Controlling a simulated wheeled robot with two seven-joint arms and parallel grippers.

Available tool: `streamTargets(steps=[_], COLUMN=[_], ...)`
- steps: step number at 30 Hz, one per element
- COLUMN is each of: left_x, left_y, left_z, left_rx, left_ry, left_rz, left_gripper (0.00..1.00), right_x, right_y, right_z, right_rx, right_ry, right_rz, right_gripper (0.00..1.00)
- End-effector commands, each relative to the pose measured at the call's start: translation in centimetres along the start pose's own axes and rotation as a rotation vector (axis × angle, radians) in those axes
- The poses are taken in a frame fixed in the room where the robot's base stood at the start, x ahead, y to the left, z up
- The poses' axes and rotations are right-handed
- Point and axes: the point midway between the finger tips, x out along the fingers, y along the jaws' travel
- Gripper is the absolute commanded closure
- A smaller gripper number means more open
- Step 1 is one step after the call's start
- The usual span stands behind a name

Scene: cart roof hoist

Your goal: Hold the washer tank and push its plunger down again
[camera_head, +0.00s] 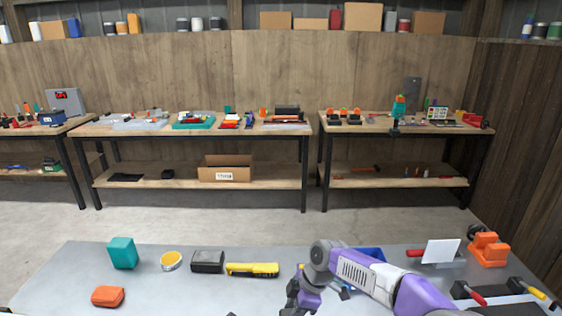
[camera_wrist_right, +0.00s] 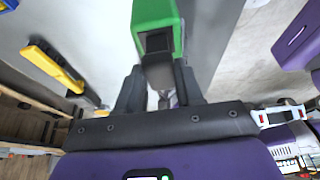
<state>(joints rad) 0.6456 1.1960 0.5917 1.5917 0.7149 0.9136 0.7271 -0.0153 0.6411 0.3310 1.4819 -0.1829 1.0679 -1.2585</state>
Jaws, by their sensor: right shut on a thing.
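My right gripper (camera_wrist_right: 160,82) is shut on a green and black thing (camera_wrist_right: 157,22) in the right wrist view; a grey part of it shows between the fingers. I cannot tell whether this is the washer tank or its plunger. In the head view my right arm comes in from the right, with its wrist low over the front table; the fingers and what they hold are mostly out of frame. No washer tank or plunger is clearly visible there. My left gripper is in neither view.
The grey front table (camera_head: 200,295) bears a teal block (camera_head: 122,252), an orange block (camera_head: 108,296), a yellow round thing (camera_head: 171,261), a black box (camera_head: 207,262), a yellow and black tool (camera_head: 252,270) and an orange device (camera_head: 488,250). Benches stand behind, across open floor.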

Motion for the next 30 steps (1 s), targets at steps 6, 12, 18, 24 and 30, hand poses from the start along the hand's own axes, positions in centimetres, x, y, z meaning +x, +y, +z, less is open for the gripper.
streamTargets(steps=[6, 12, 18, 24, 30], left_x=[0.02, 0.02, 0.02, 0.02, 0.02], left_y=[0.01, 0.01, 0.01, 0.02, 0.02], left_z=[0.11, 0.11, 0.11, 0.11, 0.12], left_rx=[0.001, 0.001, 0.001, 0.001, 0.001], left_ry=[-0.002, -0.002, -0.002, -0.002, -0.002], left_rz=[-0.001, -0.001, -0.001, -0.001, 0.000], left_gripper=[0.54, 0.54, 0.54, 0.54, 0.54], right_x=[0.19, 0.34, 0.89, 0.96, 1.06], right_y=[-0.01, -0.02, -0.06, -0.05, -0.06], right_z=[0.18, 0.24, 0.46, 0.49, 0.53], right_rx=[0.000, 0.001, 0.001, 0.001, 0.001], right_ry=[-0.002, -0.002, -0.003, -0.003, -0.003], right_rz=[-0.002, -0.002, -0.004, -0.003, -0.004], right_gripper=[0.88, 0.88, 0.88, 0.88, 0.88])
